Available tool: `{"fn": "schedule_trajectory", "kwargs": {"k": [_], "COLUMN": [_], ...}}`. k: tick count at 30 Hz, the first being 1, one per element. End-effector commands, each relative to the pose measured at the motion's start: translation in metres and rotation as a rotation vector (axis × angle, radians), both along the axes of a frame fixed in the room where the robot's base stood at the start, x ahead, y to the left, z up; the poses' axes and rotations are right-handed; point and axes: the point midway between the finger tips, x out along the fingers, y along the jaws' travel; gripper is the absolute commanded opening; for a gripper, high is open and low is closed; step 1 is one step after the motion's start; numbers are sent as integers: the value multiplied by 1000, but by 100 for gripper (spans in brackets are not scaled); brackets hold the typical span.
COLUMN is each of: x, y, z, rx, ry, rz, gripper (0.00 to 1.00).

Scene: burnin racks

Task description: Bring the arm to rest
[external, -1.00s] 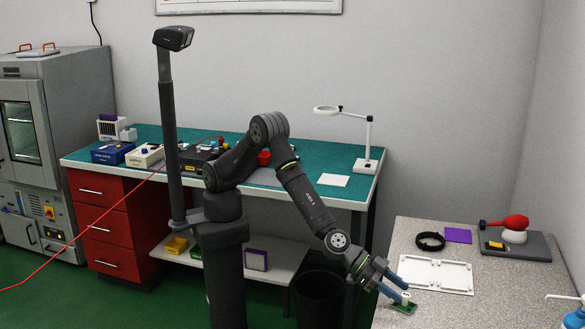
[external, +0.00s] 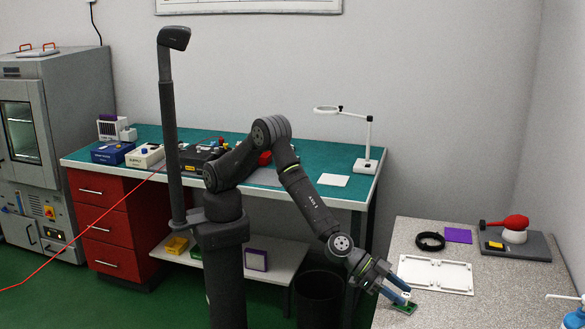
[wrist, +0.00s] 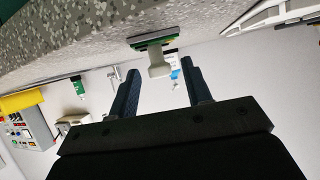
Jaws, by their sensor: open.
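My gripper (external: 405,296) is low over the near left edge of the grey speckled worktop (external: 425,240), its blue fingers pointing right and down. It is open; a gap shows between the fingers in the wrist view (wrist: 160,68). A small green board (external: 404,308) with a pale upright piece lies at the fingertips. In the wrist view the pale piece (wrist: 158,67) shows between the fingertip lines with clear space on both sides. The external view does not show whether a finger touches it.
On the worktop lie a white frame tray (external: 436,287), a black ring (external: 430,241), a purple square (external: 458,235) and a dark plate with a red-topped tool (external: 516,222). A blue-and-white bottle (external: 574,318) stands at the right. A green bench (external: 270,175) with a lamp (external: 368,150) stands behind my arm.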

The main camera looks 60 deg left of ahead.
Motion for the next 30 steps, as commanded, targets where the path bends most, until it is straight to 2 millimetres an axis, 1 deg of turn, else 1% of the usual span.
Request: {"fn": "schedule_trajectory", "kwargs": {"k": [1,20,21,24,30], "x": [-5,-58,-56,-44,-28], "y": [5,83,82,67,41], "z": [8,53,51,41,27], "rx": [-4,-3,-2,-3,-3], "ry": [-3,-2,-2,-2,-1], "rz": [-2,-2,0,2,0], "gripper": [45,45,45,45,45]}}
